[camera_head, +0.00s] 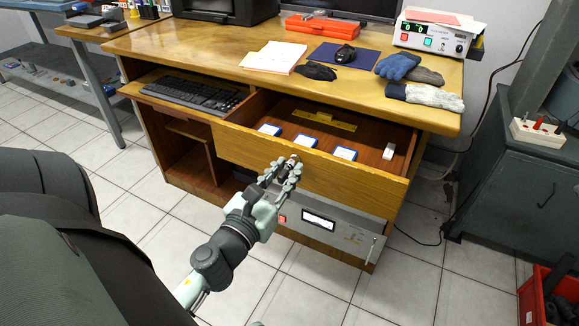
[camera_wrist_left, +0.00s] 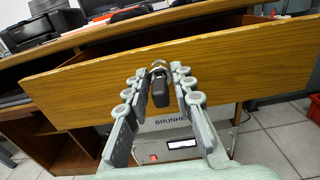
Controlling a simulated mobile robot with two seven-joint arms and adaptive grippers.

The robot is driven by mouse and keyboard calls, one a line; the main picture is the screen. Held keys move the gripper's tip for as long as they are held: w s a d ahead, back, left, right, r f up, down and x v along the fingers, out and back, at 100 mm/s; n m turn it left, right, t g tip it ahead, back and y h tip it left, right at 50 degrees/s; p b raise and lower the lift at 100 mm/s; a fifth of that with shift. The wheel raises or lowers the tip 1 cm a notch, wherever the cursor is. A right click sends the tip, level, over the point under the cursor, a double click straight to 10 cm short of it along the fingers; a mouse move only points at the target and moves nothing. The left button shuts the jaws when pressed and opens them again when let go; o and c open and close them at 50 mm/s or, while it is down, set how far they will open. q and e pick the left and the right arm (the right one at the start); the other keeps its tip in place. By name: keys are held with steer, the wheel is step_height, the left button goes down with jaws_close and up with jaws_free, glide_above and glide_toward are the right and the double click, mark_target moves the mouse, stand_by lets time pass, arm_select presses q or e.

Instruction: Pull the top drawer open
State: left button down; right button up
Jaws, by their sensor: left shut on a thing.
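The top drawer (camera_head: 330,178) of the wooden desk stands open, pulled well out from the desk body. Inside it lie several blue-and-white items, a yellow bar and a small white item. My left gripper (camera_head: 287,165) is at the middle of the drawer front, shut on the drawer's knob (camera_head: 294,159). In the left wrist view the dark knob (camera_wrist_left: 159,85) sits between the two fingers, in front of the wooden drawer front (camera_wrist_left: 240,68). My right gripper is not in view.
On the desk top (camera_head: 190,45) are gloves (camera_head: 398,66), papers (camera_head: 273,57) and a counter device (camera_head: 435,35). A keyboard (camera_head: 193,92) rests on a tray left of the drawer. A grey instrument (camera_head: 335,225) sits below the drawer. Tiled floor in front is clear.

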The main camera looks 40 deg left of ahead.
arm_select(q)
steer(key=shift+f+b+v, duration=0.2)
steer(key=shift+b+v, duration=0.4)
steer(key=shift+v, duration=0.55)
steer(key=b+v, duration=0.3)
steer(key=v, duration=0.1)
steer(key=shift+s+r, duration=0.15)
